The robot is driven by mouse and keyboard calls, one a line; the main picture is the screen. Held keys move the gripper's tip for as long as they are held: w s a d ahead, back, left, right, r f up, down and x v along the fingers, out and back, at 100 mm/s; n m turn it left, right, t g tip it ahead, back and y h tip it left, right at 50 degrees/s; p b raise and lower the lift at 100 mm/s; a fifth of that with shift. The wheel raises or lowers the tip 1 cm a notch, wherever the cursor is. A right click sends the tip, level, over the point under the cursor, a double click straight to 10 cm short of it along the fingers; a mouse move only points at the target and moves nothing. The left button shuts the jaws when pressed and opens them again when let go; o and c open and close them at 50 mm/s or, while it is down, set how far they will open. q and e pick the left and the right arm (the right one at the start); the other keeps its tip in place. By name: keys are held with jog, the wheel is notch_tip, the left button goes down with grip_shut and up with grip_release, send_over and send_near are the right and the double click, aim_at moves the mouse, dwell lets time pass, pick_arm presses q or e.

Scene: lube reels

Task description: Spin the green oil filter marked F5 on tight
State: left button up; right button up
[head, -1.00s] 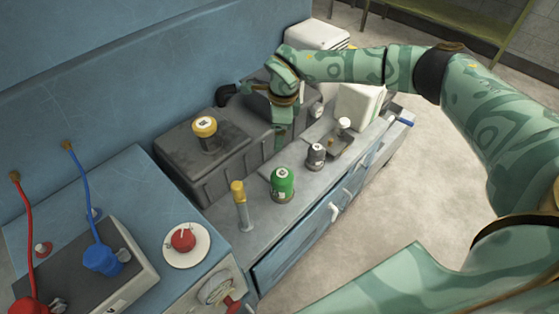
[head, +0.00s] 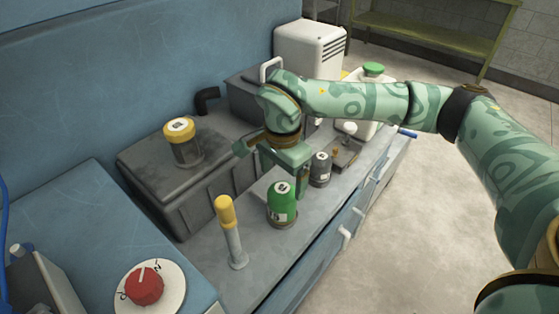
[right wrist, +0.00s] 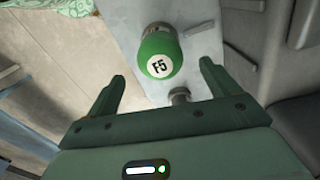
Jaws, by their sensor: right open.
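The green oil filter (head: 282,207) stands upright on the grey bench top in the head view. In the right wrist view the filter (right wrist: 160,52) shows its rounded end with a white F5 label, ahead of the gripper and between the lines of its two fingers. My right gripper (head: 275,158) is open and empty, just behind and above the filter in the head view. I see no contact between them. My left gripper is not in view.
A dark grey filter (head: 320,170) stands close behind the green one. A yellow-topped post (head: 230,232) stands in front. A yellow filter (head: 181,142) sits on the dark engine block (head: 215,195). A red knob (head: 145,287) is at lower left. Bare floor lies to the right.

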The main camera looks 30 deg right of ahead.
aim_at(282, 201)
notch_tip(282, 201, down, 8)
jog(key=b, duration=0.2)
jog(key=shift+r+b, duration=0.1)
jog(key=shift+b, duration=0.2)
jog(key=shift+f, duration=0.4)
jog(key=shift+f+b, duration=0.3)
jog(key=shift+f, duration=0.05)
jog(key=c, duration=1.3)
jog(key=shift+o, duration=0.2)
jog(key=shift+r+m+p, duration=0.35)
jog(key=shift+m+p, duration=0.65)
jog(key=shift+m, duration=0.2)
jog(key=shift+f+m+p, duration=0.1)
jog(key=shift+m+p, duration=0.5)
jog(key=shift+m, duration=0.5)
jog(key=shift+f+m, duration=0.2)
jog(key=shift+m, duration=0.1)
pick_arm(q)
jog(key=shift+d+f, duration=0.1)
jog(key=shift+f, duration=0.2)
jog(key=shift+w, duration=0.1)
